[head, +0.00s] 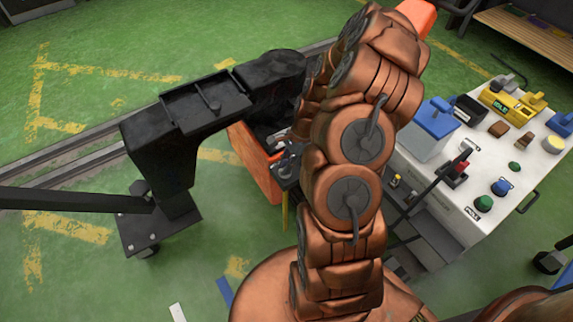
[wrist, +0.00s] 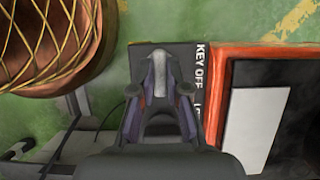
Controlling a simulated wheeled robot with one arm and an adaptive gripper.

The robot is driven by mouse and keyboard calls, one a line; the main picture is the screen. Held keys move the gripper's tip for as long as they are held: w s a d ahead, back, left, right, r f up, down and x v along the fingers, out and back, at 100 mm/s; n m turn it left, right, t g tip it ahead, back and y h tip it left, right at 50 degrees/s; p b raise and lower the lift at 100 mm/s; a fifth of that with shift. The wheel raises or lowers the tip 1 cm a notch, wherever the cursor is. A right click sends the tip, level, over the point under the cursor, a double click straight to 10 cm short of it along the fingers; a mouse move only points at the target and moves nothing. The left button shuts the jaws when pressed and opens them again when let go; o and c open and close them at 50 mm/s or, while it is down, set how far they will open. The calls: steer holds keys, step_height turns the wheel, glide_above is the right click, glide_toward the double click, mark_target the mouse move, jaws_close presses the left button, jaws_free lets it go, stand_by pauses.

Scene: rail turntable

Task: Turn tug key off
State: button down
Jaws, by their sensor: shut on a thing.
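In the wrist view my gripper (wrist: 160,88) points at a dark panel (wrist: 140,60) with white "KEY OFF" lettering (wrist: 201,68). Its two fingers are shut on a grey key (wrist: 160,70), which sticks up between the fingertips. The key's lower part and slot are hidden by the fingers, so its exact turn angle cannot be told. In the head view the orange tug (head: 252,165) is left of my copper arm, which covers part of it. The key cannot be made out there.
A white console (head: 440,205) with coloured buttons and switches stands on the right. A black bracket-like frame (head: 165,150) stands at the left, beside the rails (head: 60,162). In the wrist view an orange-edged housing (wrist: 223,110) lies right of the panel. Green floor (head: 110,45) is open at upper left.

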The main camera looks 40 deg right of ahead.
steer(key=n+g+p, duration=0.2)
steer(key=n, duration=0.2)
steer(key=shift+w+n, duration=0.15)
steer(key=shift+n, duration=0.25)
steer(key=n+g+h+p, duration=0.1)
steer(key=n, duration=0.3)
steer(key=shift+n, duration=0.3)
steer(key=n+h, duration=0.1)
steer(key=n, duration=0.1)
steer(key=n+g+p, duration=0.1)
steer(key=n, duration=0.1)
steer(key=shift+w+a+h, duration=0.1)
steer(key=shift+a+h, duration=0.05)
steer(key=shift+h, duration=0.25)
steer(key=shift+n+g+h+p, duration=0.5)
steer(key=shift+n+h+p, duration=0.15)
steer(key=shift+n, duration=1.55)
steer(key=c, duration=1.2)
jaws_free()
steer(key=shift+o, duration=0.2)
